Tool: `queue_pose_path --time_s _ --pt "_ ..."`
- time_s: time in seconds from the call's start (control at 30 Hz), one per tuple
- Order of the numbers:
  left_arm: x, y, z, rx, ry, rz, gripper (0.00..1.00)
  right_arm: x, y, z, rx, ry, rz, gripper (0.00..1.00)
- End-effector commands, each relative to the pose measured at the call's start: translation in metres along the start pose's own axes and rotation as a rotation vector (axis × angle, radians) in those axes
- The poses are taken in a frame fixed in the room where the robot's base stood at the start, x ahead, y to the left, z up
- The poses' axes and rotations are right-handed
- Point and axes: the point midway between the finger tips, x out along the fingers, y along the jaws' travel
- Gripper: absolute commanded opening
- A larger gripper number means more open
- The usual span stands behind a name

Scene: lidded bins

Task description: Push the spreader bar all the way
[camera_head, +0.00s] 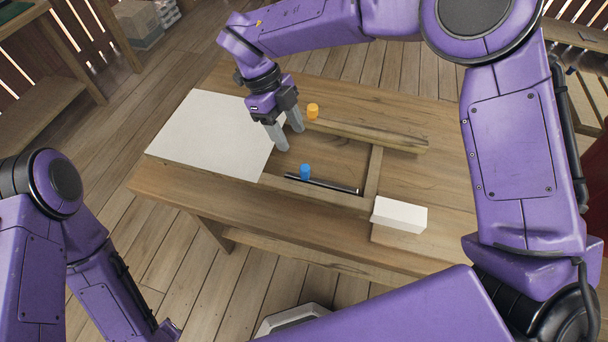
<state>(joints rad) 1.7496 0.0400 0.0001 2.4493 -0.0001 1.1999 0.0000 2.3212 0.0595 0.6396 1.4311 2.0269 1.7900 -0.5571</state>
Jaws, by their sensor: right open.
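A wooden frame of two long rails (375,136) joined by a short wooden crosspiece (373,172) lies on the wooden table. A dark, shiny thin bar (335,187) lies along the near rail. I cannot tell for sure which piece is the spreader bar. A blue peg (305,171) stands at the near rail and an orange peg (312,111) at the far rail. My right gripper (290,138) points down, open, with nothing visible between its fingers. It is between the two pegs, by the edge of a white panel (210,130). My left gripper is out of view.
The table (185,192) has a white block (400,215) at its right front. My left arm is at the lower left, off the table. A shelf (45,115) stands at the upper left, and grey boxes (140,25) are on the floor behind.

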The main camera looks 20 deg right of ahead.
Motion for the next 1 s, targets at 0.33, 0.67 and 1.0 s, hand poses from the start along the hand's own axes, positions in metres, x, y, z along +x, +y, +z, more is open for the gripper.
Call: queue_pose_path --time_s 0.33,0.67,1.0 --pt "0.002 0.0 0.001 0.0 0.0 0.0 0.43 0.051 0.0 0.002 -0.002 0.004 0.0 0.52" --pt "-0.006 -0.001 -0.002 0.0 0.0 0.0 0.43 0.108 0.0 0.003 0.001 0.0 0.0 0.52" --pt "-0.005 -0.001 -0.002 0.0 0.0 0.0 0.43 0.114 0.0 0.004 0.001 -0.002 0.0 0.42"
